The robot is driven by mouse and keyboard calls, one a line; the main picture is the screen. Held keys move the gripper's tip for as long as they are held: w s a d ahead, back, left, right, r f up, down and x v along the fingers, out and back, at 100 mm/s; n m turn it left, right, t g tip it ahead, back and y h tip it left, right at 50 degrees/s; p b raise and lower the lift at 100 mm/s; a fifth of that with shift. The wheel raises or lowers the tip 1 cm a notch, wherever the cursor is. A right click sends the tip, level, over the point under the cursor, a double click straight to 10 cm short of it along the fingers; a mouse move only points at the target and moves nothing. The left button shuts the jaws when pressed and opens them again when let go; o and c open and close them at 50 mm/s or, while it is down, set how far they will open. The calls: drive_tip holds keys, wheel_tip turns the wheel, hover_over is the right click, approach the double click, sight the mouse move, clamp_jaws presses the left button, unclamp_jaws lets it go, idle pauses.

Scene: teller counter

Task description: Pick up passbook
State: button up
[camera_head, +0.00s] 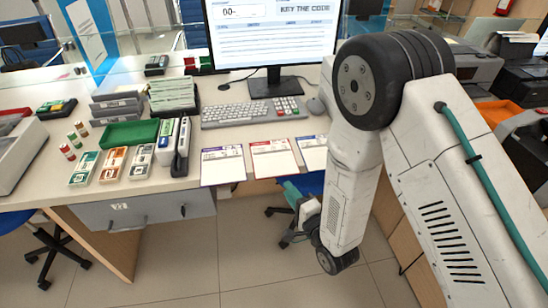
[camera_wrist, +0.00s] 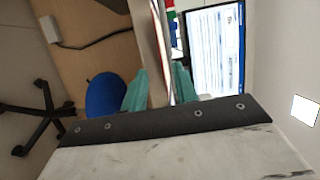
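Three flat white booklets or sheets lie at the counter's front edge in the head view. One has a blue-purple header (camera_head: 222,166), one a red header (camera_head: 274,160), and one a blue header (camera_head: 313,152). I cannot tell which is the passbook. My gripper (camera_head: 288,187) is just below the front edge, near the red one. In the wrist view my gripper (camera_wrist: 160,88) has two teal fingers set apart. A thin edge with a red line (camera_wrist: 166,50) shows between or beyond them. I cannot tell whether they touch it.
The keyboard (camera_head: 252,111), mouse (camera_head: 316,105) and monitor (camera_head: 272,35) stand behind the booklets. A dark upright device (camera_head: 182,147), a green tray (camera_head: 130,134) and stamps are to the left. A blue chair (camera_wrist: 105,95) is below the counter.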

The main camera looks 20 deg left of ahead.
drive_tip(key=x, duration=0.7)
drive_tip(key=shift+a, duration=0.4)
drive_tip(key=shift+r, duration=0.1)
clamp_jaws()
